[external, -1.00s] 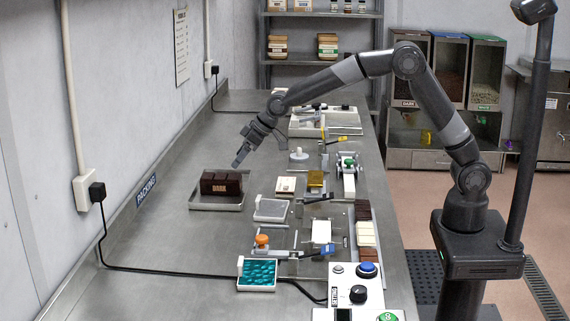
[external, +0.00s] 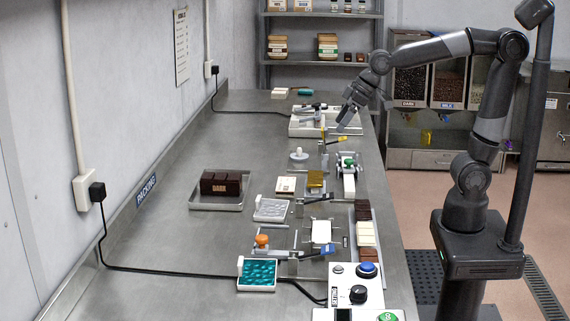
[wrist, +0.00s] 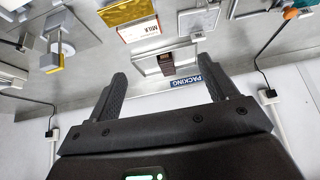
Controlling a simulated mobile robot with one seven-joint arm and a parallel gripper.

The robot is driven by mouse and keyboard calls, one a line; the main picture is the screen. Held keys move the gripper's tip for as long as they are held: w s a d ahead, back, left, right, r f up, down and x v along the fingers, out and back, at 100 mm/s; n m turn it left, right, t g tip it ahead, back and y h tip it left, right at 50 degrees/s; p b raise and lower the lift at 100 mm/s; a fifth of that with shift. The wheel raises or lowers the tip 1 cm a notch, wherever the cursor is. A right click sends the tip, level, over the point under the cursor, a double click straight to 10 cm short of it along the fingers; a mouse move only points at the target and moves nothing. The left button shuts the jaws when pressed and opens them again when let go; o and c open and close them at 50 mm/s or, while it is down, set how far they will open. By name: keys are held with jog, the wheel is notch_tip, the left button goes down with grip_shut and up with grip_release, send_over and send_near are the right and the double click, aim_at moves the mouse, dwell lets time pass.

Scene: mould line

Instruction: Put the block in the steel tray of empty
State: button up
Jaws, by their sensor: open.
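A dark brown block (external: 221,183) with a label reading "DARK" sits in a shallow steel tray (external: 215,207) on the left side of the bench. In the wrist view the block (wrist: 166,63) is small and upside down, in the tray (wrist: 188,53), beyond my fingertips. My gripper (external: 343,124) is open, over the far right part of the bench near a white tray (external: 303,129). It is well apart from the dark block. Its two fingers are spread in the wrist view (wrist: 165,82), with nothing between them.
A control box (external: 357,285) stands in front. Bare metal surrounds the steel tray.

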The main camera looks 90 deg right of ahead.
jog(key=s+f, duration=0.2)
jog(key=s, duration=0.7)
jog(key=s+f, duration=0.2)
jog(key=s, duration=0.7)
jog(key=shift+a+g, duration=0.15)
jog(key=shift+g, duration=0.15)
